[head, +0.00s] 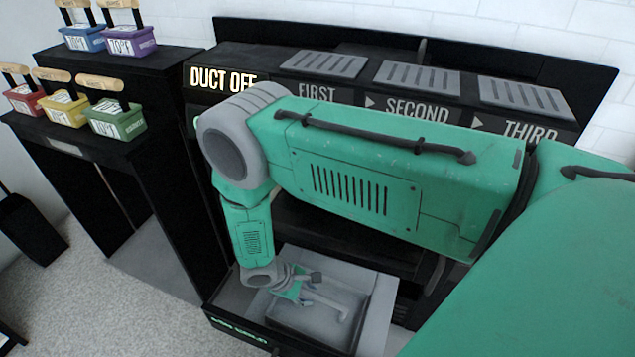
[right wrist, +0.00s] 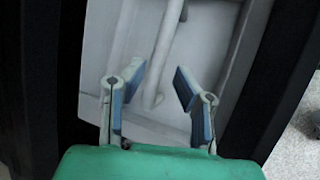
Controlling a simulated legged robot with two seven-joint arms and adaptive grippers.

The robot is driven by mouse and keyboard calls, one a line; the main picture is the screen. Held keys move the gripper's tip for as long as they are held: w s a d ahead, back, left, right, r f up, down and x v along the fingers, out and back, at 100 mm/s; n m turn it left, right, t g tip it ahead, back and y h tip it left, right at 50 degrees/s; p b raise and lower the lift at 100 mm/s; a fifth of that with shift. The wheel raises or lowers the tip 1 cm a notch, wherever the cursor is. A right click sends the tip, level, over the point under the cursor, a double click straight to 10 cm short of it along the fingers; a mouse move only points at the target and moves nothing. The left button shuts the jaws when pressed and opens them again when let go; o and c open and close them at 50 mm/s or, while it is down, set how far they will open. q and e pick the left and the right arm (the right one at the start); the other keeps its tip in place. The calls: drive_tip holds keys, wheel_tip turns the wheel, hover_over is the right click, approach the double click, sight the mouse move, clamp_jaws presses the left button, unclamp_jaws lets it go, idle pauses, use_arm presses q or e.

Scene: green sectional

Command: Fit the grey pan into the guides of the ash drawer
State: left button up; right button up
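The ash drawer (head: 238,328) is pulled out low at the front of the black stove, with green lettering on its dark front. The grey pan (head: 325,326) appears as a shallow grey tray inside the drawer outline; I cannot tell whether it is seated in the guides. My right gripper (head: 308,287) reaches down over the pan. In the right wrist view my right gripper (right wrist: 159,82) is open, its blue-padded fingers apart on either side of a light grey bar. The pan (right wrist: 215,50) fills the view behind them. My left gripper is out of view.
My right arm crosses the stove front, hiding part of it. The stove carries a lit "DUCT OFF" sign (head: 222,78) and several slotted panels. Coloured tubs, such as a green one (head: 118,120), stand on black stands at left.

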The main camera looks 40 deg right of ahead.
drive_tip(key=s+p+v, duration=0.1)
drive_tip(key=v, duration=0.4)
drive_tip(key=s+a+m+y, duration=0.15)
drive_tip(key=s+y, duration=0.35)
drive_tip(key=s, duration=0.6)
drive_tip(key=s+d+r+m+t, duration=0.2)
drive_tip(key=s+d+r+m, duration=0.1)
drive_tip(key=s+r, duration=0.4)
drive_tip(key=shift+t, duration=0.4)
drive_tip(key=shift+s+r, duration=0.1)
drive_tip(key=shift+r, duration=0.1)
